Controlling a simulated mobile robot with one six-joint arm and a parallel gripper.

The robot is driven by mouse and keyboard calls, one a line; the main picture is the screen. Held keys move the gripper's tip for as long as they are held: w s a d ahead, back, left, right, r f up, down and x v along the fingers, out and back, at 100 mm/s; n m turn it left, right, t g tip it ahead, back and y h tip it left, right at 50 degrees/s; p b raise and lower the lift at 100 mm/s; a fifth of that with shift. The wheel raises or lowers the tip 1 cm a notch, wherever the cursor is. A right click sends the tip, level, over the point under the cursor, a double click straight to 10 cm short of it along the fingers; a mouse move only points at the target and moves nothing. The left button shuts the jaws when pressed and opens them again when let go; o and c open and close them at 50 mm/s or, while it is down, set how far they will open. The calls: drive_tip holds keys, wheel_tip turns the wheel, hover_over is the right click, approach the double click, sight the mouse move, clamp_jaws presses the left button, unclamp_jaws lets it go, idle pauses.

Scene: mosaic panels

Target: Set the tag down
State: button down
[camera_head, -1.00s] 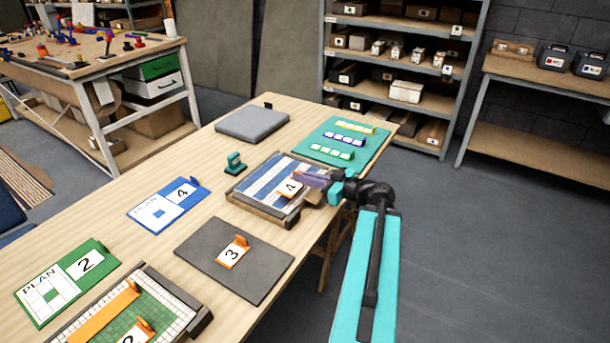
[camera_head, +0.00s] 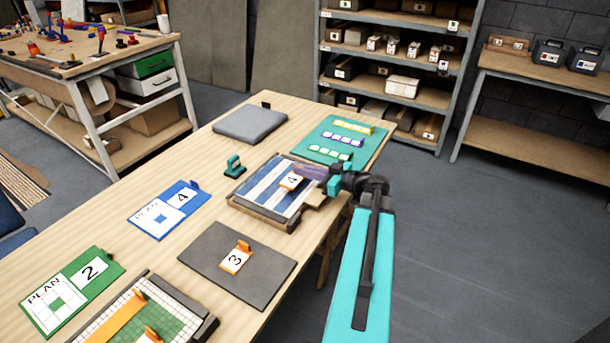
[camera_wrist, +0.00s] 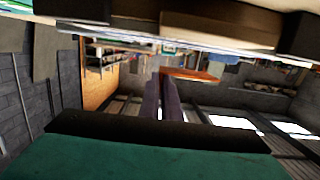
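An orange tag with a white face marked 4 (camera_head: 291,181) is at the fingertips of my gripper (camera_head: 300,171), over the right part of the blue-and-white striped panel (camera_head: 262,190). The purple fingers come in nearly level from the right and look closed on the tag's upper part. In the wrist view the fingers (camera_wrist: 161,88) are close together, with an orange-red piece (camera_wrist: 192,74) just past their tips. I cannot tell whether the tag touches the panel or hangs slightly above it.
A dark slab (camera_head: 215,270) bears an orange tag marked 3 (camera_head: 236,259). A blue plan card (camera_head: 165,212), a teal stamp-like object (camera_head: 235,167), a grey pad (camera_head: 250,122) and a teal board (camera_head: 330,150) with coloured tiles surround the panel. The table edge lies right of it.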

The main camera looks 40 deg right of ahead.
sight(305, 183)
drive_tip(key=shift+d, duration=0.1)
drive_tip(key=shift+w+d+r+p, duration=0.1)
drive_tip(key=shift+w+d+p, duration=0.35)
drive_tip(key=shift+p, duration=0.15)
wheel_tip(305, 183, down, 2)
drive_tip(key=shift+s+d+f+p, duration=0.1)
drive_tip(key=shift+s+f+p, duration=0.05)
drive_tip(key=shift+p, duration=0.35)
drive_tip(key=shift+w+a+f, duration=0.2)
drive_tip(key=shift+a+f, duration=0.05)
drive_tip(key=shift+f, duration=0.5)
drive_tip(key=shift+f+b, duration=0.25)
drive_tip(key=shift+b, duration=0.05)
drive_tip(key=c, duration=2)
unclamp_jaws()
drive_tip(key=shift+d, duration=0.1)
drive_tip(key=shift+r+p, duration=0.4)
drive_tip(key=shift+p, duration=0.25)
drive_tip(key=b+v, duration=0.2)
drive_tip(key=v, duration=0.4)
drive_tip(key=b+v, duration=0.1)
drive_tip(key=v, duration=0.5)
drive_tip(key=shift+s+f+b, duration=0.1)
drive_tip(key=shift+f+b, duration=0.1)
drive_tip(key=shift+b, duration=0.15)
